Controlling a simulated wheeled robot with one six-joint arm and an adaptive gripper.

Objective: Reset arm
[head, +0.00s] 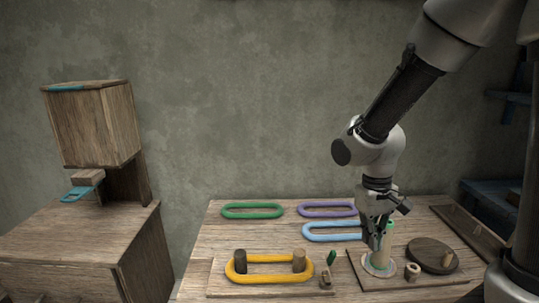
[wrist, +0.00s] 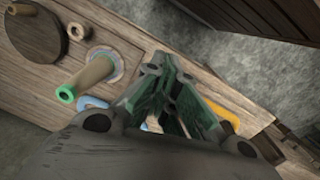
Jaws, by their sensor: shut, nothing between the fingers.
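My gripper (head: 374,243) is shut and empty above the right part of the wooden table (head: 225,240), pointing down. In the wrist view its dark green fingers (wrist: 168,65) meet at their tips. It is close beside an upright wooden spool with a green top (head: 388,238), which stands on a pale disc (head: 378,268) with a coloured rim. The spool also shows left of the fingers in the wrist view (wrist: 92,76). In the head view my gripper partly covers the spool and the right end of a light blue loop (head: 325,238).
A yellow loop (head: 268,279) surrounds two pegs at the front. Green (head: 252,217) and purple (head: 325,216) loops lie behind. A small ring (head: 412,271) and dark round disc (head: 432,262) sit right of the spool. A wooden cabinet (head: 95,125) stands left. The space above the table's left half is free.

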